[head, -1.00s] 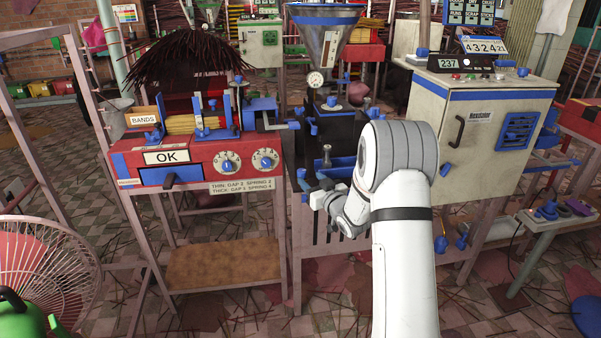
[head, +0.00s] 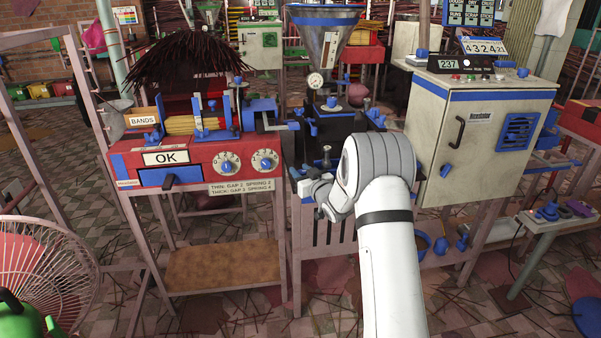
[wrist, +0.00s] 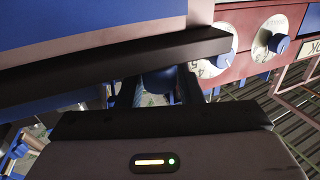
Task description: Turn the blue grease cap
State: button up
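A rounded blue knob (wrist: 158,82), which looks like the grease cap, shows in the wrist view under the edge of a dark bar. My gripper (wrist: 160,90) has its two dark fingers apart, one on each side of this knob. I cannot tell whether either finger touches it. In the head view my gripper (head: 303,180) is at the front of the black extruder, by its left front corner. The cap cannot be made out there.
The dark bar (wrist: 110,68) runs close above my fingers in the wrist view. The red machine (head: 200,158) with two white dials stands just left of my gripper. A grey cabinet (head: 485,150) stands right of my arm. A fan (head: 45,265) is at lower left.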

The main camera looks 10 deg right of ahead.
jog(key=c, duration=0.6)
jog(key=shift+a+f+m+h+b, duration=0.15)
jog(key=shift+m+h+b, duration=0.2)
jog(key=shift+b, duration=0.35)
